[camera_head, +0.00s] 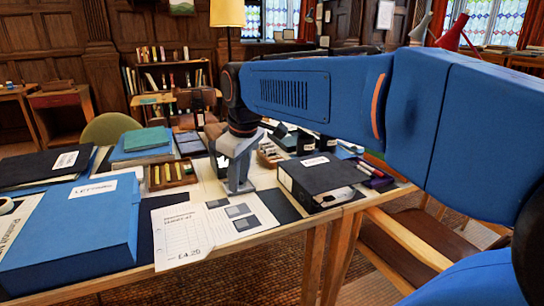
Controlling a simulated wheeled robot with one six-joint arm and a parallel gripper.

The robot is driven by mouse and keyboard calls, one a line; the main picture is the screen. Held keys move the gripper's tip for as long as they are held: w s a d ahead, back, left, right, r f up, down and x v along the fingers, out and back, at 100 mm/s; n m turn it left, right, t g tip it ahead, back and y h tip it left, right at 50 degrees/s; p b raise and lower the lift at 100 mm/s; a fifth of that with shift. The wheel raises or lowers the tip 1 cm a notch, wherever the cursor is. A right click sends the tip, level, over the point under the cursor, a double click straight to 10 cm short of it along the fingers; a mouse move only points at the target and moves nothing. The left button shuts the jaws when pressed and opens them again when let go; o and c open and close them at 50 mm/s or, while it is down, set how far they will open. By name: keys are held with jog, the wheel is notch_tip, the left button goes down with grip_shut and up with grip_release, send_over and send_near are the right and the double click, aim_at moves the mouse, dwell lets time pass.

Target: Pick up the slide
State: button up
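My gripper (236,188) points down over the table, just behind a white sheet (228,228) with several dark grey squares. I cannot make out whether its fingers are open or shut, or whether anything is between them. No slide can be told for sure. The dark squares on the sheet, such as the one nearest the front (246,223), may be slides or printed pictures. Part of the table behind my gripper is hidden by it and by my blue arm.
A black box file (322,180) stands right of my gripper. A wooden tray with small bottles (172,175) is to its left. A large blue box (75,235) fills the front left. A printed page (180,236) overhangs the front edge. A wooden chair (410,240) stands at right.

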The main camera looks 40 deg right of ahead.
jog(key=w+d+r+n+g, duration=0.1)
jog(key=w+d+r+n, duration=0.2)
jog(key=w+d+r, duration=0.5)
jog(key=n+g, duration=0.2)
jog(key=n, duration=0.5)
send_over(272, 155)
jog(key=shift+y, duration=0.3)
jog(key=shift+w+d+f, duration=0.1)
jog(key=shift+f, duration=8.3)
grip_shut()
